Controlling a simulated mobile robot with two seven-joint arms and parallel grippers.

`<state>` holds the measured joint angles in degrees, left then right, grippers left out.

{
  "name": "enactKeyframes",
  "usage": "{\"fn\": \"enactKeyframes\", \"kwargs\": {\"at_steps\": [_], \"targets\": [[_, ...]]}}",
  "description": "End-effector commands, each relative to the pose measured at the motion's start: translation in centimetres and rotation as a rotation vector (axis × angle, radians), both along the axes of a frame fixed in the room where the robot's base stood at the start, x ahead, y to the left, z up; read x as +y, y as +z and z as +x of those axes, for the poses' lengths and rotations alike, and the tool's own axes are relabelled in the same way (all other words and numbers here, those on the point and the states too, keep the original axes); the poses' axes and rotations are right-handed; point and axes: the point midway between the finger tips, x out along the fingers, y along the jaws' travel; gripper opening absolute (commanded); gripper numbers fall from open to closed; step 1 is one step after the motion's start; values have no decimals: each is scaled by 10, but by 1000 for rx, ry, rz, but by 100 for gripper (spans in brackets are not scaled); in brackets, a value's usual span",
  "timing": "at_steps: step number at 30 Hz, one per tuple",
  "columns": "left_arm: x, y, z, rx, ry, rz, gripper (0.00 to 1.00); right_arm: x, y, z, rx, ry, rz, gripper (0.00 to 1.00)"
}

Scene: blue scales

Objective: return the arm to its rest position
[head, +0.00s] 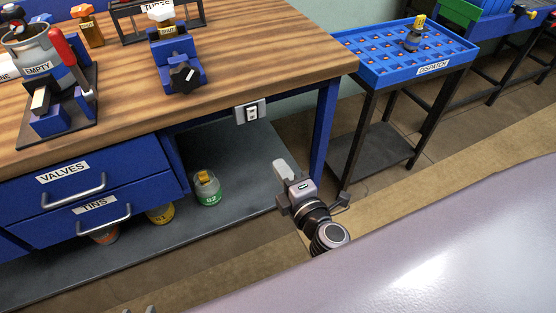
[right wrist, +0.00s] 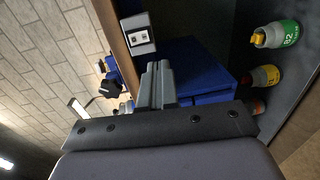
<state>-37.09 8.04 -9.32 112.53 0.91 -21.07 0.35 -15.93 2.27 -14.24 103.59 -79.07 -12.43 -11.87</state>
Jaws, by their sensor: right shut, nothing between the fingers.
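My right gripper (head: 284,173) is shut and empty in the head view. It is in front of the workbench, near the blue bench leg and above the lower shelf. In the right wrist view its shut fingers (right wrist: 157,85) point toward the bench, with the outlet box beyond them. My left gripper is not clearly seen; only small grey tips of something show at the bottom edge of the head view.
A green-labelled bottle (head: 207,188) stands on the lower shelf (head: 235,165). A blue DISPATCH tray (head: 385,72) stands on a stand at right. Floor between them is clear.

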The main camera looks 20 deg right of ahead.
Motion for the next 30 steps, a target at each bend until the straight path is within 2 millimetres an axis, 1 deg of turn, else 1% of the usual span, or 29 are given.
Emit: {"fn": "enactKeyframes", "kwargs": {"at_steps": [7,11,14,21,25,30], "targets": [[0,1,0,0,-1,0,43,0,0,0,3,-1,6,0],[0,5,0,0,-2,1,43,-5,-5,-8,38,-16,80,0],[0,10,0,2,-2,1,43,-11,-14,-21,97,-46,217,0],[0,25,-1,1,-2,4,43,-26,-40,-65,284,-161,651,0],[1,33,-1,1,-1,6,43,-29,-52,-91,385,-237,885,0],[2,42,-1,-1,-1,8,43,-28,-62,-124,505,-336,1163,0]]}}
